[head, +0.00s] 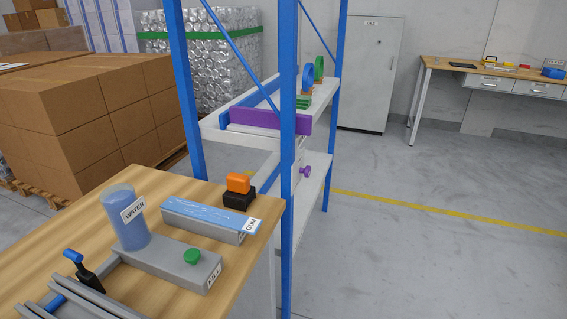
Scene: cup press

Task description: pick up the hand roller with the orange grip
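I cannot clearly make out a hand roller with an orange grip. An orange block on a black base (238,190) stands on the wooden table (130,182) near its far right corner, beside the rack post. Small orange bits (308,91) also show among blue and green round items on the upper rack shelf, too small to identify. Neither of my grippers is in view.
The table also holds a blue water cylinder (130,228), a grey fill unit with a green knob (192,256), a gum box (208,217) and a blue-handled lever (74,257). A blue-posted rack (289,150) stands beside it. Floor (430,240) at right is clear.

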